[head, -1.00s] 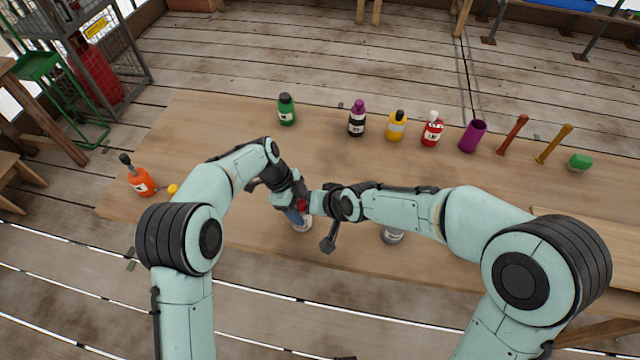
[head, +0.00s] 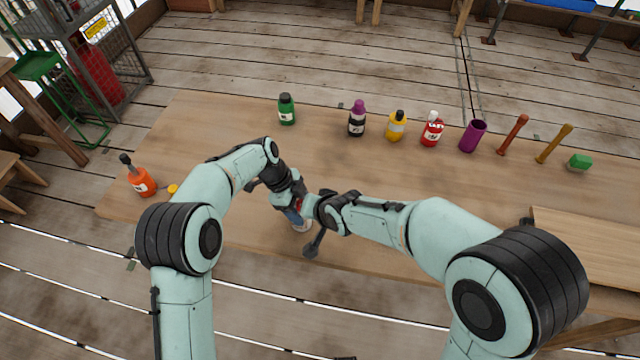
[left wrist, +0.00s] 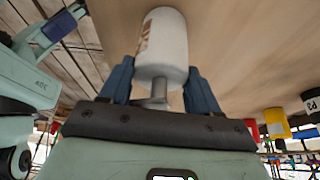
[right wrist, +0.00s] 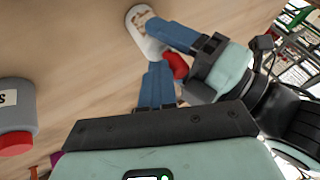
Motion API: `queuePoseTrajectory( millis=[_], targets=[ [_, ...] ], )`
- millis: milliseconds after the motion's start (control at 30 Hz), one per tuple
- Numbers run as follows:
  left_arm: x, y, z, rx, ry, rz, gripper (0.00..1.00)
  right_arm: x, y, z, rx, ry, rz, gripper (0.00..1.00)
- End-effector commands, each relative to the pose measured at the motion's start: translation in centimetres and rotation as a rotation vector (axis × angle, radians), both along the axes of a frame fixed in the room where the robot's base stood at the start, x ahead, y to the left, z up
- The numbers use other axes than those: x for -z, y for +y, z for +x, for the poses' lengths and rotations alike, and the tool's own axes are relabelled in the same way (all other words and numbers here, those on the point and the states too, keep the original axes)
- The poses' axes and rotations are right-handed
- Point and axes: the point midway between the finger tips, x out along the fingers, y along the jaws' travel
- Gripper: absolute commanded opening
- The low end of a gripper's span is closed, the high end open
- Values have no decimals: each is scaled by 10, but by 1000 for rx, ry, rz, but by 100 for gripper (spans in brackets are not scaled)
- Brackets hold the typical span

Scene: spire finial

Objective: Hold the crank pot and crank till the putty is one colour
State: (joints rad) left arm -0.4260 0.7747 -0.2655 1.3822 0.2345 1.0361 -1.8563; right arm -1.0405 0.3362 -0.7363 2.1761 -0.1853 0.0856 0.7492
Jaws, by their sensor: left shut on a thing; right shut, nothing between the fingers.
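The crank pot (head: 302,226) is a white cylinder with a printed label, partly hidden by my grippers in the head view. In the left wrist view the pot (left wrist: 166,45) sits between the blue fingers of my left gripper (left wrist: 160,82), which is shut on it. A grey crank part (left wrist: 155,101) shows at its near end. In the right wrist view a red knob (right wrist: 177,65) is beside the pot (right wrist: 143,30). My right gripper (right wrist: 156,86) is shut and empty, its fingertips close to the knob; I cannot tell whether they touch. The putty is hidden.
A grey container with a red end (right wrist: 14,115) shows in the right wrist view. Green (head: 287,109), black-and-purple (head: 357,118), yellow (head: 396,126) and red (head: 432,131) bottles, a purple cup (head: 473,135) and sticks line the table's far side. An orange bottle (head: 142,182) stands left.

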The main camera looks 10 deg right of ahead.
Motion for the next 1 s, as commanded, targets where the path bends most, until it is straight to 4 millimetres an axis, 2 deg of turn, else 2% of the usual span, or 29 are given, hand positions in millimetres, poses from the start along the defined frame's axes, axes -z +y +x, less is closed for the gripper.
queuePoseTrajectory(
  millis=[33, 767, 1000],
  targets=[
    [-1, -6, 0, 2, -2, -9, 26, 0, 5, -2, -12, -1, 2, 0],
    [-1, -8, -2, 5, 1, -11, 26, -2, 6, 0, -13, -8, 5, 0],
    [-1, -8, -3, 7, 3, -11, 27, -3, 7, 7, -11, -10, 5, 0]
  ],
)
